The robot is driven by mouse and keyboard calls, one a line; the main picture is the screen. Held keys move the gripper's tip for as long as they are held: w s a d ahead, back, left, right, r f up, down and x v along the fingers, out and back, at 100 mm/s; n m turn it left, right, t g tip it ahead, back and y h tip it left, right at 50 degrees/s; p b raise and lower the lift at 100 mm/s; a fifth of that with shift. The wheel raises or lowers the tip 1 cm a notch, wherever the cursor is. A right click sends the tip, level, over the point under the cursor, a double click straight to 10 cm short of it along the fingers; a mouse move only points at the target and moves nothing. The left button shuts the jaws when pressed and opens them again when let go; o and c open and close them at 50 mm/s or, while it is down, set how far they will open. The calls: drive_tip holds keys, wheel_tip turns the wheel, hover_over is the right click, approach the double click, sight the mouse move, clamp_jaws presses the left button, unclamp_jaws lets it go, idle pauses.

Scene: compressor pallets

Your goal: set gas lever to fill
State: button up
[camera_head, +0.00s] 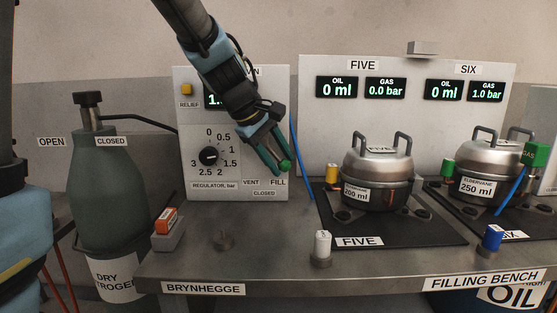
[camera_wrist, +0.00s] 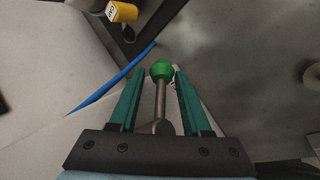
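The gas lever has a green ball knob (camera_wrist: 161,69) on a metal stem (camera_wrist: 160,105). In the wrist view it stands between the two teal fingers of my gripper (camera_wrist: 159,72), with a gap on each side. My gripper is open around the lever, not touching it as far as I can see. In the head view my gripper (camera_head: 280,168) is in front of the lower right of the regulator panel (camera_head: 188,130), and the green knob (camera_head: 286,165) shows at the fingertips. The VENT, FILL (camera_head: 278,182) and CLOSED labels lie just below. The lever's exact setting is hard to tell.
A blue hose (camera_head: 296,150) runs close to the right of my gripper. Compressor FIVE (camera_head: 378,180) with a yellow cap (camera_head: 332,173) stands on a black mat to the right, compressor SIX (camera_head: 490,170) beyond. A dry nitrogen bottle (camera_head: 105,205) stands left.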

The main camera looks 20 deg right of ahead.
drive_tip(key=v, duration=1)
drive_tip(key=shift+a+r, duration=0.25)
drive_tip(key=shift+r, duration=0.05)
drive_tip(key=w+a+f+m+y+p, duration=0.1)
drive_tip(key=a+f+y+p, duration=0.2)
drive_tip(key=a, duration=0.5)
drive_tip(key=w+a+f+y+p, duration=0.1)
drive_tip(key=w+a+f+p, duration=0.15)
drive_tip(key=a+f, duration=0.35)
drive_tip(key=s+a+f+m+y+p, duration=0.1)
drive_tip(key=s+a+f+p, duration=0.1)
drive_tip(key=a, duration=0.5)
drive_tip(key=s+a+f+m+y+p, duration=0.1)
drive_tip(key=s+a+f+m+p, duration=0.1)
drive_tip(key=a, duration=0.5)
drive_tip(key=shift+s+f, duration=0.15)
drive_tip(key=shift+s, duration=0.65)
